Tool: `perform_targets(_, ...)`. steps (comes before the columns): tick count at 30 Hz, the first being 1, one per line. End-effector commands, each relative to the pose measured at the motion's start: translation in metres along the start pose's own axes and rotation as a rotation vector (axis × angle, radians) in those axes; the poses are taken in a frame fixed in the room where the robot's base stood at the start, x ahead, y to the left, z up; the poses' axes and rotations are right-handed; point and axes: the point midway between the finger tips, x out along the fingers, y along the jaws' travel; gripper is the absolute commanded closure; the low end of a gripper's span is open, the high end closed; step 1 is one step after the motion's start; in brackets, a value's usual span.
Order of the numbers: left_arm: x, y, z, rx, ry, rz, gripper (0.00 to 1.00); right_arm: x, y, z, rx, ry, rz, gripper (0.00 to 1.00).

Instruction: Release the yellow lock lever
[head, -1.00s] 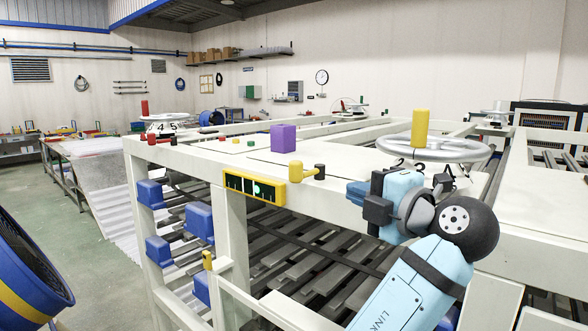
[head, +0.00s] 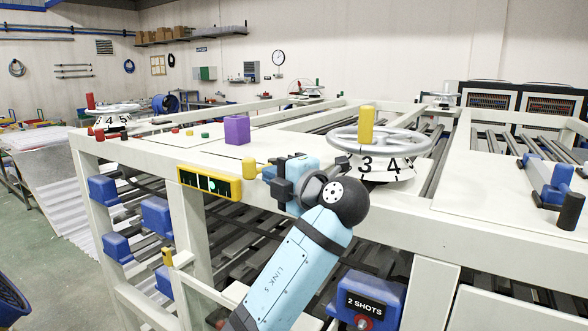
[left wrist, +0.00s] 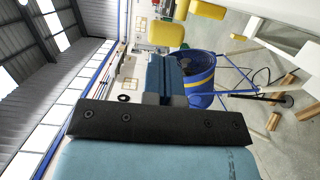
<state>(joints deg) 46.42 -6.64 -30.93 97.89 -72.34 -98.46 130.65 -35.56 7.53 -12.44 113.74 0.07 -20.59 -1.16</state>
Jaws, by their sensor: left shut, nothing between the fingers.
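The yellow lock lever (head: 249,168) is on the front edge of the white machine frame, beside the yellow-framed gauge. Its rounded yellow end shows in the head view; the rest is hidden behind my left gripper. My left gripper (head: 270,174) is shut and empty, just to the right of the yellow end; I cannot tell whether they touch. In the left wrist view the shut blue fingers (left wrist: 165,80) point away from the camera. A blurry yellow block (left wrist: 166,33) lies beyond them there; I cannot tell whether it is the lever.
A handwheel (head: 400,144) with a yellow handle and a numbered dial stands right of the gripper. A purple block (head: 237,130) sits behind the lever. The gauge (head: 208,183) is to the left. A blue box (head: 367,299) marked "2 SHOTS" hangs lower right.

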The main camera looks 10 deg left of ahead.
Motion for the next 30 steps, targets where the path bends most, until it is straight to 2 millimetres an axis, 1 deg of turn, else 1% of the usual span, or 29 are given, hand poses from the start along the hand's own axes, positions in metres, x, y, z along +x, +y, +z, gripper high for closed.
perform_targets(1, 0.011, 0.005, -0.001, 0.003, 0.003, 0.002, 1.0, -0.006, 0.0, -0.007, 0.0, -0.001, 0.002, 0.47)
perform_targets(3, 0.021, 0.005, -0.001, 0.003, 0.003, 0.002, 1.0, -0.009, 0.001, -0.011, 0.001, -0.003, 0.004, 0.47)
perform_targets(6, 0.033, 0.003, 0.0, 0.001, 0.002, 0.001, 1.0, -0.013, 0.003, -0.013, 0.007, -0.006, 0.008, 0.47)
perform_targets(9, 0.04, 0.002, 0.0, 0.002, 0.001, 0.001, 1.0, -0.013, 0.003, -0.011, 0.024, -0.013, 0.014, 0.47)
perform_targets(14, 0.043, 0.0, 0.0, 0.0, 0.0, 0.0, 1.0, -0.011, 0.001, -0.009, 0.048, -0.018, 0.021, 0.47)
perform_targets(24, 0.044, -0.002, -0.001, 0.0, -0.002, -0.001, 1.0, -0.007, 0.003, -0.007, 0.039, -0.016, 0.021, 0.47)
perform_targets(28, 0.049, -0.005, -0.004, -0.002, -0.013, 0.0, 1.0, -0.003, 0.002, -0.006, 0.017, -0.003, 0.014, 0.47)
perform_targets(30, 0.055, -0.007, -0.007, -0.002, -0.023, -0.001, 1.0, -0.001, 0.002, -0.003, 0.003, 0.007, 0.007, 0.47)
